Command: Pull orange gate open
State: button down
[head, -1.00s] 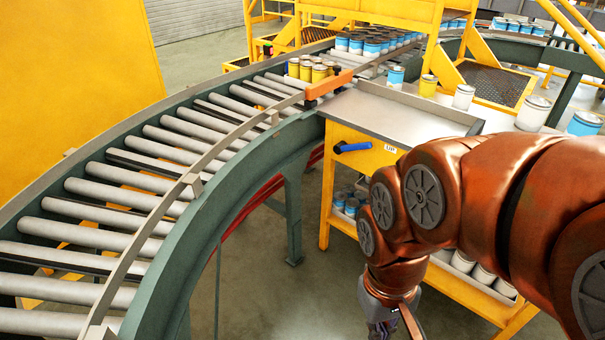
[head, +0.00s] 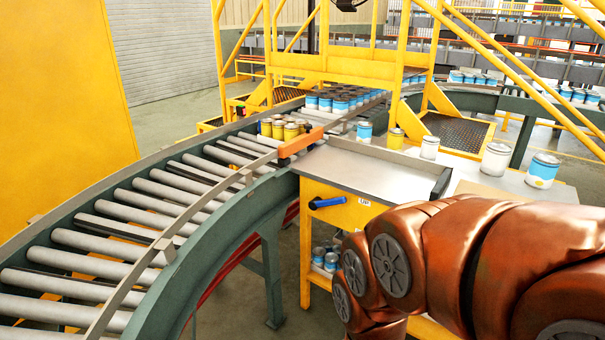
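The orange gate (head: 300,142) is a short orange bar lying across the inner side of the roller conveyor (head: 149,206), where the curve meets the steel-topped table. Several yellow cans (head: 284,128) stand on the rollers just behind it. The gate looks to be across the conveyor's edge beside the cans. My copper-coloured arm comes in from the lower right, below and to the right of the gate and apart from it. My gripper is below the picture's lower edge and does not show.
A steel-topped yellow table (head: 352,166) with a blue handle (head: 327,202) stands between my arm and the gate. Loose cans (head: 495,159) stand on the surface to its right. Blue-and-white cans (head: 335,101) crowd the conveyor behind. Yellow railings rise beyond.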

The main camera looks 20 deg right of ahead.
aim_at(290, 147)
jog(key=u, duration=0.2)
jog(key=i, duration=1.05)
jog(key=u, duration=0.4)
